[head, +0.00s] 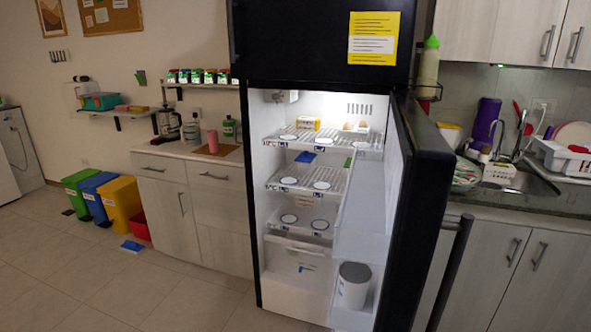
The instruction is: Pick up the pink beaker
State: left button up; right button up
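A pink cup-like vessel (212,141), which looks like the pink beaker, stands upright on a brown board (217,152) on the left counter. Neither of my grippers is in view.
The black fridge's door (420,200) stands open toward the right, with lit shelves (300,180) inside. A row of spice dispensers (197,76) is on the wall above the left counter (170,150). Green, blue and yellow bins (121,203) stand left. The front floor (100,290) is clear.

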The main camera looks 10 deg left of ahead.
aim_at(212, 135)
jog(key=i+j+z, duration=0.1)
jog(key=j, duration=0.3)
jog(key=i+j, duration=0.2)
jog(key=j, duration=0.2)
jog(key=i+j+z, duration=0.15)
jog(key=j, duration=0.25)
jog(key=i+j, duration=0.15)
jog(key=j, duration=0.25)
jog(key=i+j+z, duration=0.15)
jog(key=j, duration=0.25)
